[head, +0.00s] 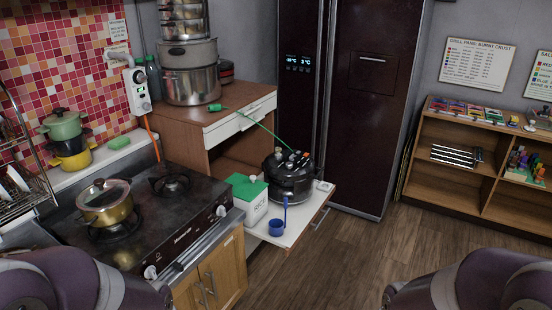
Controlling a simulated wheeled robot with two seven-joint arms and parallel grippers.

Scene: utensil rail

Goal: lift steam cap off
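A dark round cooker (290,188) sits on a low white pull-out shelf (308,220) in front of the dark fridge. Several small pale, orange and dark parts show on top of its lid. They are too small to tell which one is the steam cap. A green cord runs from the cooker up towards the counter. Neither of my grippers is in view. Only purple and grey links of my arms show at the bottom left and bottom right corners, well apart from the cooker.
The stove (135,225) holds a gold pot (106,206). A wooden cabinet (225,122) rises behind. The wooden floor at right is clear.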

